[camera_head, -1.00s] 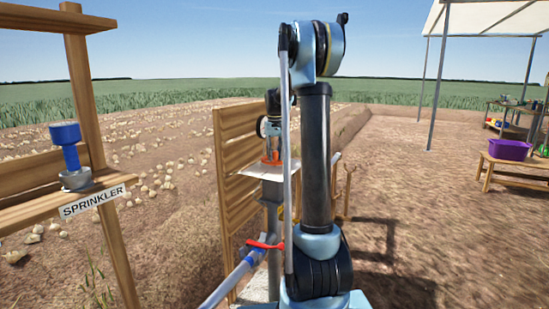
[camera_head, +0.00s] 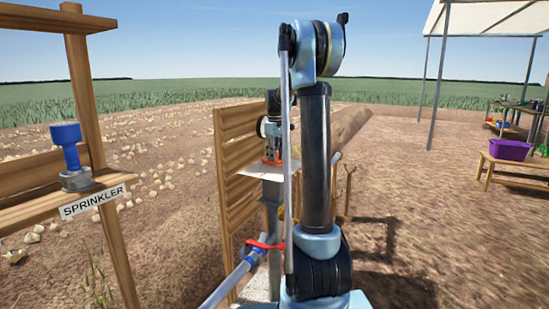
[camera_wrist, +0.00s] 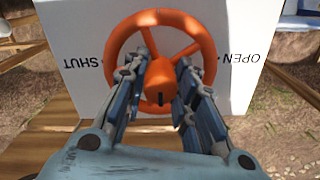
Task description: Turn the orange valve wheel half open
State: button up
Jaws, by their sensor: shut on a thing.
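The orange valve wheel (camera_wrist: 205,42) lies on a white plate (camera_wrist: 75,30) in the wrist view, with its spokes and hub showing between my fingers. The plate bears SHUT at left and OPEN at right, both upside down in this view. My gripper (camera_wrist: 160,72) is over the wheel, its two fingers apart on either side of the hub and shut on the wheel. The fingers hide parts of the rim. In the head view the orange wheel (camera_head: 272,158) is small on the white plate, under my gripper (camera_head: 272,148). The exact contact is hidden.
A wooden slatted panel (camera_head: 232,180) stands just left of the valve. A pipe with a red lever (camera_head: 264,245) runs below it. A SPRINKLER shelf (camera_head: 95,202) with a blue sprinkler (camera_head: 68,155) is at left. A purple tub (camera_head: 509,149) stands on a bench at right. Ground at right is mostly clear.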

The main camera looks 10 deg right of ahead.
jog(key=shift+w, duration=0.1)
jog(key=o, duration=0.8)
notch_tip(320, 180, up, 12)
jog(key=shift+f, duration=0.1)
dwell(0.3)
